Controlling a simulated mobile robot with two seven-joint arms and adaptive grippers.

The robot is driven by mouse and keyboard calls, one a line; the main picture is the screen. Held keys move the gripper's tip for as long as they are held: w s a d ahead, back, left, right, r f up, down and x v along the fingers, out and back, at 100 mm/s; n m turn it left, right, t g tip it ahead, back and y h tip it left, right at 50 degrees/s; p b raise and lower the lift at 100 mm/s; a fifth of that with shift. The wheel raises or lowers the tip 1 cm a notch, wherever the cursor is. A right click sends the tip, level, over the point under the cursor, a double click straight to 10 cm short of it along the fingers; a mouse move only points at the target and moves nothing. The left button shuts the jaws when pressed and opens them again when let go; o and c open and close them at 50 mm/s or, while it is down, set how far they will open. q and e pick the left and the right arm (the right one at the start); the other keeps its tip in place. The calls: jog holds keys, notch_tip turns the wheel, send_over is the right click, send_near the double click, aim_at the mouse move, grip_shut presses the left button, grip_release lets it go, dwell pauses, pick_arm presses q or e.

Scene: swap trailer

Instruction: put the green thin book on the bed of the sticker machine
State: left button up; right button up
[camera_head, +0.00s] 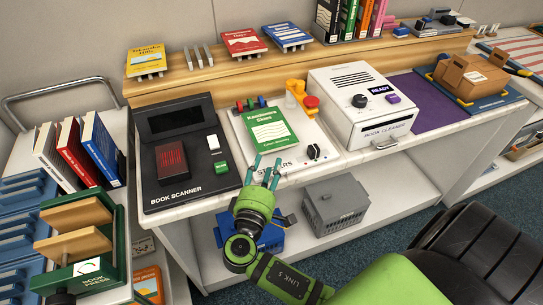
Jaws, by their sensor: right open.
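The green thin book (269,131) lies on the white sticker machine (318,134), cover up and slightly turned. It hides most of the bed and part of the machine's lettering. My right gripper (267,168) is at the book's front edge, with its two teal fingers apart and pointing towards the book. Nothing shows between the fingers. I cannot tell whether a fingertip touches the book. My left gripper is not in view.
The black book scanner (181,190) stands left of the sticker machine, and the white book cleaner (352,76) stands right. An orange part (296,88) rises behind the book. A wooden shelf (208,75) holds books behind. The purple mat (418,102) is clear.

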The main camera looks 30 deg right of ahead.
jog(key=b+v, duration=0.1)
jog(key=v, duration=0.4)
jog(key=shift+s+a, duration=0.2)
